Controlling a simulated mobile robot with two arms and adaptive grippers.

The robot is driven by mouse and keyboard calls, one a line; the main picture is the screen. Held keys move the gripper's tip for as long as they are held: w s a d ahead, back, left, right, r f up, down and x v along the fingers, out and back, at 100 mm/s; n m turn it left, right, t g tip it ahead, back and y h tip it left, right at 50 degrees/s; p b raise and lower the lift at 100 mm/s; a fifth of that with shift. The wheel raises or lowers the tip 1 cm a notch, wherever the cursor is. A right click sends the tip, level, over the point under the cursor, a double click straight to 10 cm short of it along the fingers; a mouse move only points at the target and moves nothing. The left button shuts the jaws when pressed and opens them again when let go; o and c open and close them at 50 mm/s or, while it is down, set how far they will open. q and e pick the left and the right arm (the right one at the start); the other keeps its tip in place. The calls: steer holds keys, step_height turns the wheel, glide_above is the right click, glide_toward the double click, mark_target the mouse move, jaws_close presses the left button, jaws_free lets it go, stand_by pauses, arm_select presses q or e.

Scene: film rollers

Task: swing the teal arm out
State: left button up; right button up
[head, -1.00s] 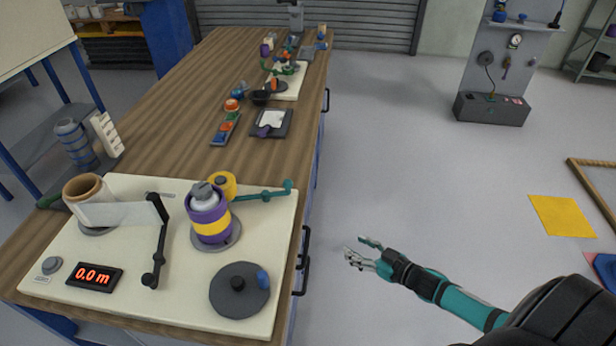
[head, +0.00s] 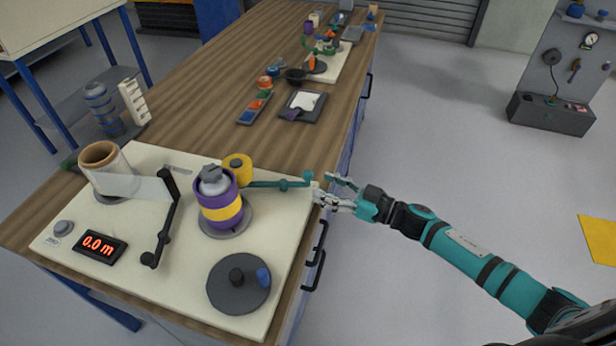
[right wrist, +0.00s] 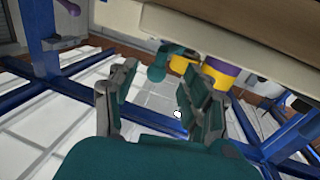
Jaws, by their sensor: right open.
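The teal arm (head: 275,184) runs to the right from beside a small yellow roller (head: 237,166) on the cream board and ends in an upright teal knob (head: 307,177). The arm also shows in the right wrist view (right wrist: 165,58), ahead of and between my fingers. My right gripper (head: 328,189) is open and empty, just right of the knob at the board's right edge. It looks close to the knob, but I cannot tell whether they touch. Its fingers stand apart in the right wrist view (right wrist: 163,85). My left gripper is not in view.
A purple and yellow roll (head: 220,203) stands just in front of the yellow roller.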

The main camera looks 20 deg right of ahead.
mark_target(308, 179)
steer(key=x, duration=0.5)
steer(key=shift+w+a, duration=0.25)
steer(key=shift+r, duration=0.1)
steer(key=c, duration=1)
steer(key=shift+d, duration=0.15)
jaws_close()
